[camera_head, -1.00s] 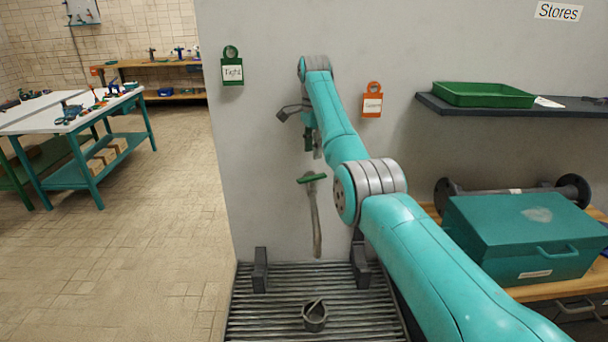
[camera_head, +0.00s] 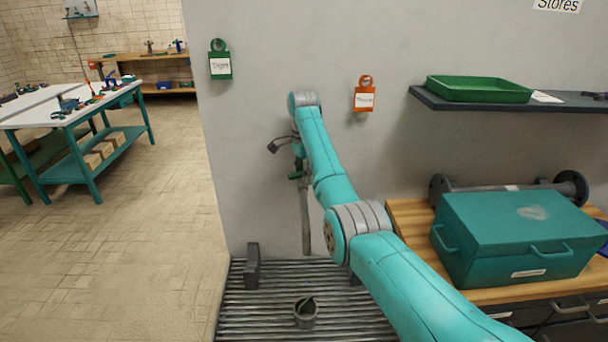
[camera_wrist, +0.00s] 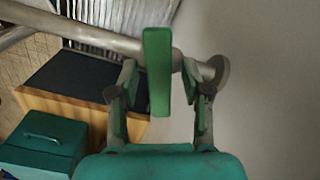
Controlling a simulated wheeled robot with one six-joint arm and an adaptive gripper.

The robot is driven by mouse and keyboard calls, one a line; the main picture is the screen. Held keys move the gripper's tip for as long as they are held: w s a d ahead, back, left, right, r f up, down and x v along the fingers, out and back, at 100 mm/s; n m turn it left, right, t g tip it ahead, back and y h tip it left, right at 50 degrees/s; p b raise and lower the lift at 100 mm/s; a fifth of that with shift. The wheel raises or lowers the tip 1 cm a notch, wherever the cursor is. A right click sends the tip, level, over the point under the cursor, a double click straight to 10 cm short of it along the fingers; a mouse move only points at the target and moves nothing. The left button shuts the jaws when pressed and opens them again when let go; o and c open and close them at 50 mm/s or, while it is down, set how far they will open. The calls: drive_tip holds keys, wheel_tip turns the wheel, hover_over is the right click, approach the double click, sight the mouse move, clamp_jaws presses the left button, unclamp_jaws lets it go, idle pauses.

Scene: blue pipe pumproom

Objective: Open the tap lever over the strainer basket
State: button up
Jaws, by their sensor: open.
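The tap is a grey pipe (camera_head: 306,225) hanging down by the wall, with a green lever (camera_wrist: 158,72) lying crosswise to the pipe in the wrist view. In the head view the lever (camera_head: 296,177) is mostly hidden by my gripper. The dark strainer basket (camera_head: 306,318) stands on the slatted grating below, with something leaning in it. My gripper (camera_wrist: 160,78) is open, its green-padded fingers on either side of the lever with gaps showing. I cannot tell whether the fingertips reach level with it.
The slatted grating (camera_head: 262,306) has a dark upright bracket (camera_head: 252,266) at its left. A teal toolbox (camera_head: 520,235) sits on the wooden bench at right. Green (camera_head: 219,62) and orange (camera_head: 365,96) tags hang on the wall. A shelf (camera_head: 450,105) holds a green tray.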

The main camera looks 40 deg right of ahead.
clamp_jaws()
idle(0.3)
drive_tip(key=n, duration=0.6)
drive_tip(key=shift+n, duration=0.4)
drive_tip(key=n, duration=0.6)
drive_tip(key=shift+n, duration=0.3)
